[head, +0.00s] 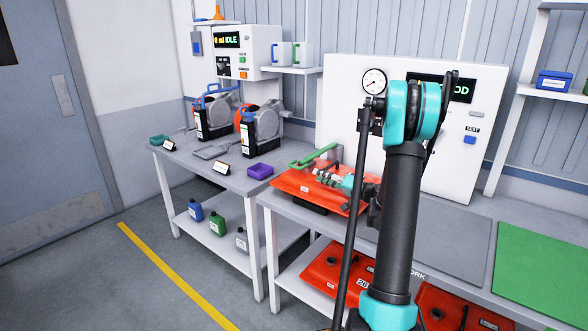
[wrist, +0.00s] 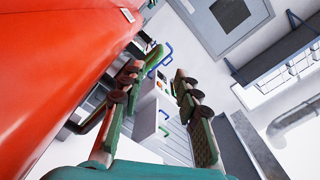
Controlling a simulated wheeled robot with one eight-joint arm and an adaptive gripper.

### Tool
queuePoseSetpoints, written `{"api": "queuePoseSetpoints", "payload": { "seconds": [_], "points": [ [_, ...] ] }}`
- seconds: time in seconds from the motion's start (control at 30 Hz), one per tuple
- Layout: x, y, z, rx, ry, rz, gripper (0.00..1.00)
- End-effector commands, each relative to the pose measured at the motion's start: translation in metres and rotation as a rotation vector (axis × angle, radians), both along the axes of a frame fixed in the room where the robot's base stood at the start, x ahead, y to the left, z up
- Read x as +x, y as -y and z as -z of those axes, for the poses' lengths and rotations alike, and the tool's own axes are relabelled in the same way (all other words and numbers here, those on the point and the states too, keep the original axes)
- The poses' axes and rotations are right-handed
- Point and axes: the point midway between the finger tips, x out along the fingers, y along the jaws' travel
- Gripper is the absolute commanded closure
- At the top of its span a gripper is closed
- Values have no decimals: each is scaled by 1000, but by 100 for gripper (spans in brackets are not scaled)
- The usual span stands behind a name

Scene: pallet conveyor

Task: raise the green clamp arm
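The green clamp arm (head: 313,157) shows in the head view as a slanted bar above the far side of a flat red part (head: 289,184) on the bench. My gripper (head: 319,173) is low over the red part, pointing left, just on the near side of the clamp arm. The head view does not show whether they touch. In the wrist view my gripper (wrist: 158,76) has its two fingers apart, with no held object visible between them. The red part (wrist: 45,70) fills the left of that view.
A purple bin (head: 260,171) and grey machines (head: 261,127) stand on the left bench. A white test panel with a gauge (head: 374,81) rises behind the red part. More red parts (head: 335,272) lie on the lower shelf. The bench right of my arm has a clear grey mat (head: 445,240).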

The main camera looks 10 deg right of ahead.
Motion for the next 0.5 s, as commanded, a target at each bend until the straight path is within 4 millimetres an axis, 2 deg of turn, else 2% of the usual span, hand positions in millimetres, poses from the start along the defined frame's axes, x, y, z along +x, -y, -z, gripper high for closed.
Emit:
{"api": "queuePoseSetpoints", "payload": {
  "seconds": [0.1, 0.5],
  "points": [
    [17, -19, 0, 0, 0, -4, 68],
    [71, -74, 0, -1, -1, -3, 68]
  ]
}}
